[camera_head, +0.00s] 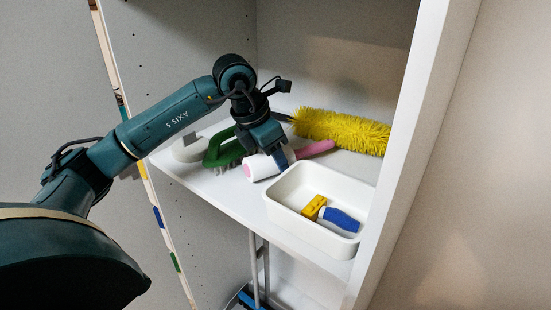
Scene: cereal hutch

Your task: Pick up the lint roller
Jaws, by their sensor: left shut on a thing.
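The lint roller (258,167) lies on the hutch shelf, with a white roll, a pink end on the left and a pink handle (317,149) pointing right. My left gripper (281,158) reaches down from above and is shut on the lint roller near its middle. The roller appears to be at shelf level; I cannot tell whether it is clear of the surface. The fingers hide part of the roller. My right gripper is not in view.
A green brush (222,150) lies left of the roller, and a yellow duster (345,131) lies behind it. The hutch's right wall (408,140) borders the shelf.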

